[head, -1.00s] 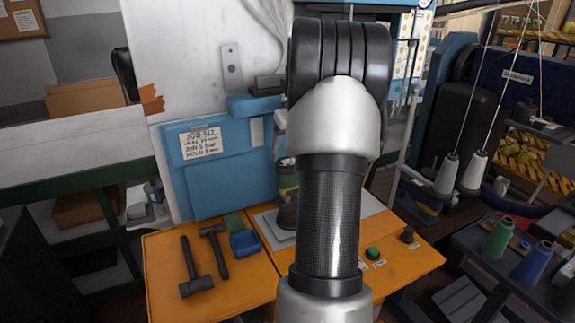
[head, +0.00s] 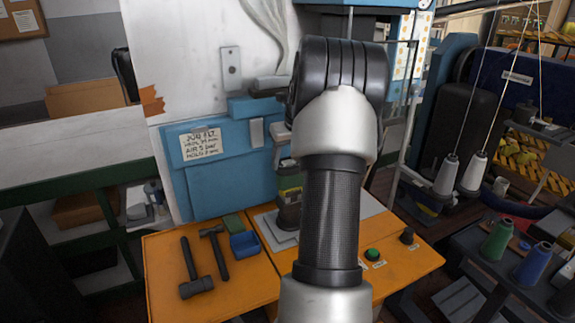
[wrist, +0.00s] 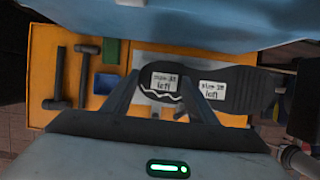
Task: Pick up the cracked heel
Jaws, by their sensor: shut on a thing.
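In the wrist view, a dark shoe-last shape lies across the middle, with two white labels reading "left". Its left part, the cracked heel (wrist: 163,93), has one label and a white zigzag line below it. The front part (wrist: 250,88) with the other label extends to the right; I cannot tell whether the two are joined. My gripper (wrist: 160,77) has one finger on each side of the heel and is shut on it. In the head view my arm hides the gripper.
The orange bench (head: 245,285) holds two dark hammers (head: 190,262), a blue tray (head: 244,243), a green block (head: 233,224) and a green button (head: 372,255). The blue press (head: 225,170) stands behind. Thread cones (head: 495,240) stand on the right.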

